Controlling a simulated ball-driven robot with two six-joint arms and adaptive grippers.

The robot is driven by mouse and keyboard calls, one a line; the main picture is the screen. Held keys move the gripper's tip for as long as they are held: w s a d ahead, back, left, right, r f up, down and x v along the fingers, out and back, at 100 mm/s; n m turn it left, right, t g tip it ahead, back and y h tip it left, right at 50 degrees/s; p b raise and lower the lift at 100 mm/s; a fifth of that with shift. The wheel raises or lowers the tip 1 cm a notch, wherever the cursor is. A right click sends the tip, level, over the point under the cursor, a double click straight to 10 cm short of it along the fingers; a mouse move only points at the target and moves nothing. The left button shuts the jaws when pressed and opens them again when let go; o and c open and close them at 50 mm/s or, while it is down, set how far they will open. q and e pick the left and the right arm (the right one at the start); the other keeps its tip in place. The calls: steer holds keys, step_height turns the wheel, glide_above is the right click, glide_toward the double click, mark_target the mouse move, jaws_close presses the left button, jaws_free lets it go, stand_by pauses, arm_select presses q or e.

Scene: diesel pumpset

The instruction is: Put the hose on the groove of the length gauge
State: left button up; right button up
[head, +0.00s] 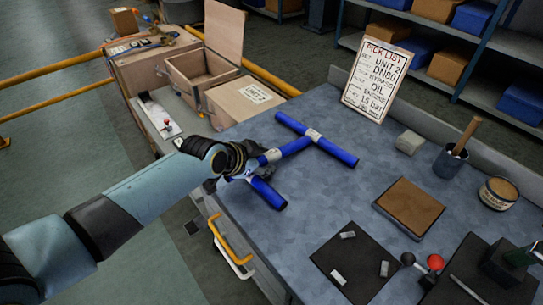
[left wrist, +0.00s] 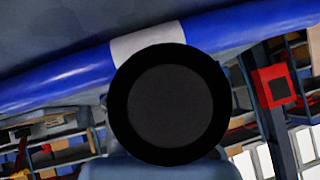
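Blue hose pieces lie on the grey bench in the head view. A long blue hose (head: 338,151) with a white band is farthest right, and a shorter blue piece (head: 268,194) lies nearer the bench's left edge. Another blue length (head: 293,148) runs between them. My left gripper (head: 246,172) is at the near-left end of these pieces, its fingers mostly hidden. In the left wrist view a blue hose (left wrist: 55,88) with a white band crosses close behind a black round shape that blocks the middle. I cannot pick out the length gauge for certain. My right gripper is out of view.
A pick-list board (head: 376,78) stands at the bench's back. A brown-topped block (head: 409,207), a dark mat (head: 352,285) with small metal pieces, a cup (head: 451,162) and a red-knobbed item (head: 435,263) occupy the right. Wooden crates (head: 198,76) stand beyond the left edge.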

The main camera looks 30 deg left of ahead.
arm_select(q)
steer(key=shift+c, duration=0.2)
jaws_close()
steer(key=shift+r, duration=0.1)
